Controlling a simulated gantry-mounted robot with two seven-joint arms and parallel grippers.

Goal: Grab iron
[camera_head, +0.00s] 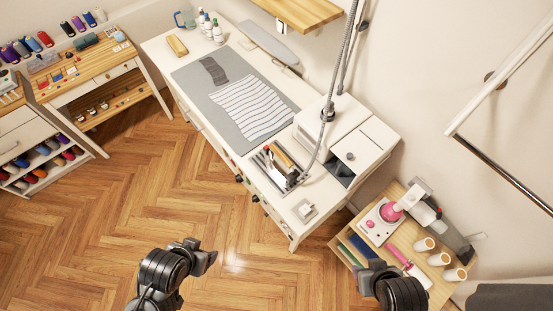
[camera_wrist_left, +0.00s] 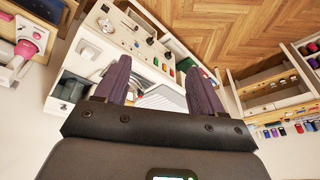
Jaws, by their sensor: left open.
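The iron (camera_head: 281,160), with a wooden handle and a hose rising from it, sits on a dark rest near the front right end of the white worktable (camera_head: 240,161). My left gripper (camera_head: 207,262) is over the floor, in front of and apart from the table. In the left wrist view my left gripper (camera_wrist_left: 160,72) has its two dark fingers spread with nothing between them. I cannot clearly make out the iron in that view. My right gripper (camera_head: 370,277) is low at the right, by the sewing shelf; its finger state is unclear.
A grey mat (camera_head: 192,79) with striped cloth (camera_head: 250,106) covers the table's middle. A white box unit (camera_head: 350,142) stands beside the iron. The wood floor (camera_head: 165,190) is clear.

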